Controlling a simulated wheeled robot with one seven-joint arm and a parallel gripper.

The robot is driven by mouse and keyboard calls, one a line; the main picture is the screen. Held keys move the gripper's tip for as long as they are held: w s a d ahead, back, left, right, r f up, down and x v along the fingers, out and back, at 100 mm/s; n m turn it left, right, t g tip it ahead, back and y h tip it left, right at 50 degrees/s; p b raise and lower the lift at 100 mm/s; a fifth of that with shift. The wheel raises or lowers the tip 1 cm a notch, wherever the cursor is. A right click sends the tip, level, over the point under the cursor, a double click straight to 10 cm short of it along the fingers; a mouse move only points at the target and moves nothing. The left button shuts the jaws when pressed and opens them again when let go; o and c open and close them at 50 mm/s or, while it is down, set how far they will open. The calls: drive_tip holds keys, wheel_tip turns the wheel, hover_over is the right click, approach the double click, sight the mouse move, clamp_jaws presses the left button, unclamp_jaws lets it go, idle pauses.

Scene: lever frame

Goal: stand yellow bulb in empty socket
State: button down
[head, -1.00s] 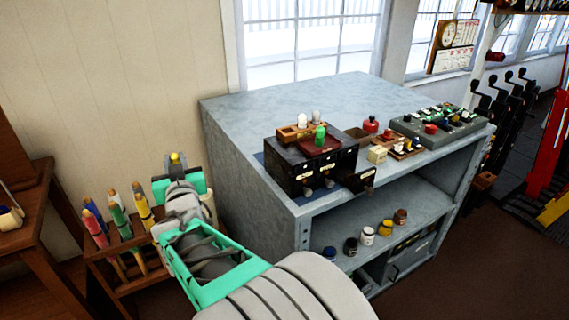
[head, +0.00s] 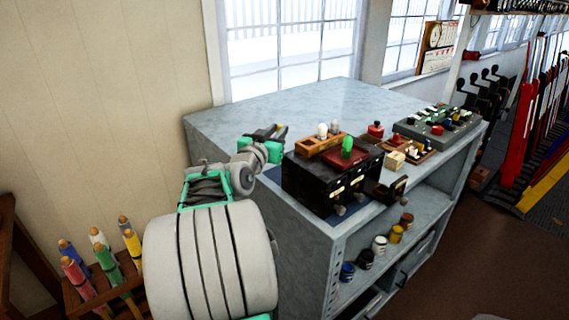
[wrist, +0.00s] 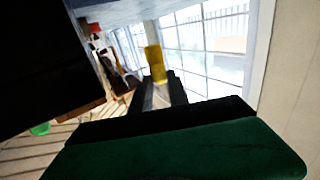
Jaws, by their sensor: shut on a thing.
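My gripper (head: 278,131) is shut on the yellow bulb (wrist: 154,62), which sticks out past the fingertips in the wrist view. In the head view the gripper is above the left part of the grey bench, left of the black box. A wooden holder (head: 317,147) on the black box (head: 325,180) carries a white bulb (head: 322,130) and a grey bulb (head: 335,126). A green bulb (head: 347,146) stands beside it by a dark red panel (head: 358,156). I cannot make out an empty socket.
Right of the box are an open drawer (head: 392,190), a cream block (head: 395,160), a red knob piece (head: 375,130) and a grey switch panel (head: 440,131). Jars (head: 380,245) stand on the shelf below. The bench top (head: 270,108) behind is clear.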

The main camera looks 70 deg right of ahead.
wheel_tip(320, 180, down, 9)
drive_tip(key=shift+f, duration=0.2)
drive_tip(key=shift+f+b, duration=0.2)
drive_tip(key=shift+b, duration=0.2)
drive_tip(key=c, duration=1.5)
unclamp_jaws()
drive_tip(key=shift+c, duration=0.2)
drive_tip(key=shift+r, duration=0.15)
